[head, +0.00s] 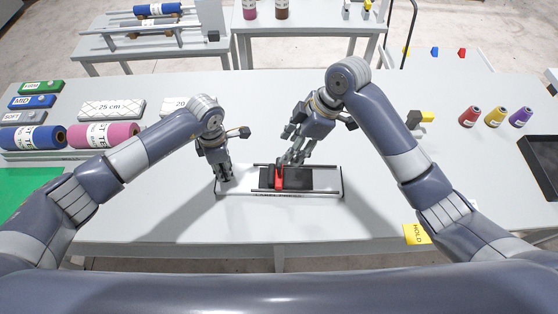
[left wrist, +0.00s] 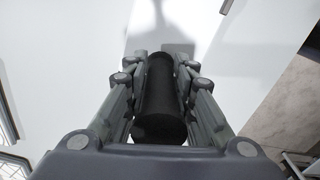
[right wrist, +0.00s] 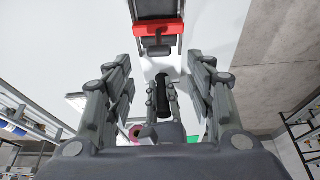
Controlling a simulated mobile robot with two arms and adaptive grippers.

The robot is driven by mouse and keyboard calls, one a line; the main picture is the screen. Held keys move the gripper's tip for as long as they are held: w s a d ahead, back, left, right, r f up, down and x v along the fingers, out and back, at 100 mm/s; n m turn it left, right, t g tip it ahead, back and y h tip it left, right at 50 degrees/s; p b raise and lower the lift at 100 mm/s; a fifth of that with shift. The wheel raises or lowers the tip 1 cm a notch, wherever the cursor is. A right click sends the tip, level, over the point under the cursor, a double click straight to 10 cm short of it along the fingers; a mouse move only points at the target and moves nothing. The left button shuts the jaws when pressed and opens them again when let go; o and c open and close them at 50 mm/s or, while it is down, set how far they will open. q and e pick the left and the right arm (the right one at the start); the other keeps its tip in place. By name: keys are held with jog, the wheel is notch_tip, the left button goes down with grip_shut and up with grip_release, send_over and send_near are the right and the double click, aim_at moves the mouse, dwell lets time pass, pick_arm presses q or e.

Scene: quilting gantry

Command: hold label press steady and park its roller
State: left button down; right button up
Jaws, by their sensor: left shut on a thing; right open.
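The label press (head: 330,186) lies on the table in the middle of the head view, with a pale base, a dark bed and rails. Its red roller carriage (head: 279,178) sits left of the middle of the bed. The red carriage also shows at the top of the right wrist view (right wrist: 158,29). My left gripper (head: 223,175) is shut on a black upright handle (left wrist: 160,100) at the press's left end. My right gripper (head: 291,160) is open just above and behind the red carriage; contact cannot be told.
Fabric rolls, such as a pink one (head: 103,135), and colored labeled blocks lie at the left. Thread cones (head: 496,117) and a black tray (head: 543,160) are at the right. A yellow HOLD card (head: 416,234) lies at the front edge. Table around the press is clear.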

aim_at(279, 163)
jog(key=x, duration=0.9)
jog(key=shift+f, duration=0.15)
jog(key=shift+d, duration=0.1)
grip_shut()
